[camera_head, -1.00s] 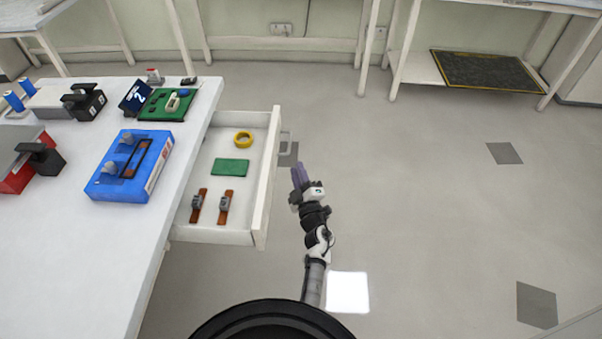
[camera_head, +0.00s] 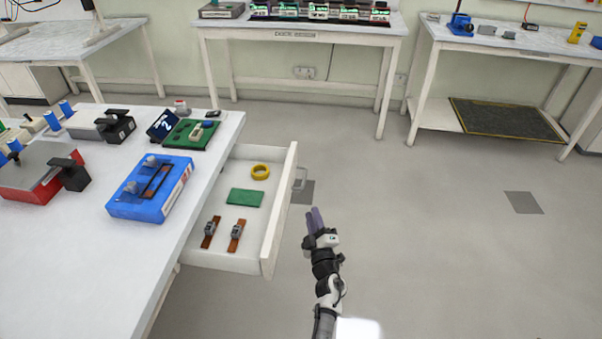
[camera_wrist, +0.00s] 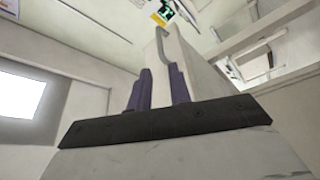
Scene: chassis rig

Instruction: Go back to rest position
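My gripper (camera_head: 314,220) is to the right of the open drawer (camera_head: 269,240), over the floor and apart from the drawer front. In the wrist view its two purple fingers (camera_wrist: 158,88) stand apart with a gap between them and nothing held. A pale panel with a grey handle (camera_wrist: 163,45), which looks like the drawer front, shows beyond the fingers. My arm is stretched forward from the bottom of the head view.
The drawer holds a yellow ring (camera_head: 260,172), a green block (camera_head: 244,198) and two brown straps (camera_head: 236,236). The left table carries a blue box (camera_head: 134,207) and several devices. Benches line the back wall. The floor on the right is clear.

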